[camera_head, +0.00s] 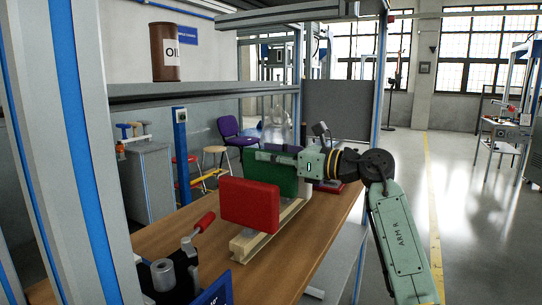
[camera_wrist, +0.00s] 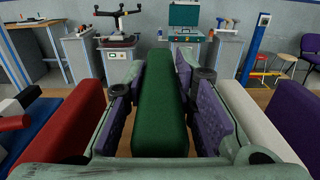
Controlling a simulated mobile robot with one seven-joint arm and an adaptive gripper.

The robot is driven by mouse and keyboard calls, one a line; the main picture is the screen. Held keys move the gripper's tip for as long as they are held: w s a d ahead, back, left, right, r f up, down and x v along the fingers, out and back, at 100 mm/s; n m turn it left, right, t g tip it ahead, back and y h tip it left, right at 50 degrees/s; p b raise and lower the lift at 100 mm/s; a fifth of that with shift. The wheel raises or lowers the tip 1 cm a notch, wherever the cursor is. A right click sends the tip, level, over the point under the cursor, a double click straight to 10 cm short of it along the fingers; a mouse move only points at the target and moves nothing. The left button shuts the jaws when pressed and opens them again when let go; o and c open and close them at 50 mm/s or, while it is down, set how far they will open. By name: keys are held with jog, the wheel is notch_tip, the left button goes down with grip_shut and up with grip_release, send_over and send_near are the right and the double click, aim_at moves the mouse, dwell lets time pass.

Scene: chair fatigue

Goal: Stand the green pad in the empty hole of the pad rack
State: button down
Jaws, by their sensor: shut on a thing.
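The green pad (camera_head: 286,170) is upright behind the red pad in the head view. My gripper (camera_head: 277,156) is shut on its upper part. In the wrist view the green pad (camera_wrist: 160,105) runs between the two purple-faced fingers of my gripper (camera_wrist: 160,90). The pad rack (camera_head: 250,241) is a pale wooden rail on the bench, with a red pad (camera_head: 249,204) standing at its near end. The green pad's lower edge is mostly hidden, so I cannot tell whether it is in a hole.
A red-handled clamp (camera_head: 190,247) stands at the near end of the wooden bench (camera_head: 155,238).

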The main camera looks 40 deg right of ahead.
aim_at(272, 172)
jog(key=shift+f+b, duration=1.45)
jog(key=shift+f, duration=0.55)
jog(key=c, duration=1.2)
grip_release()
jog(key=shift+c, duration=0.2)
jog(key=shift+f, duration=0.1)
jog(key=shift+s, duration=0.1)
jog(key=v, duration=1.1)
jog(key=shift+s+d, duration=0.2)
jog(key=shift+s, duration=0.15)
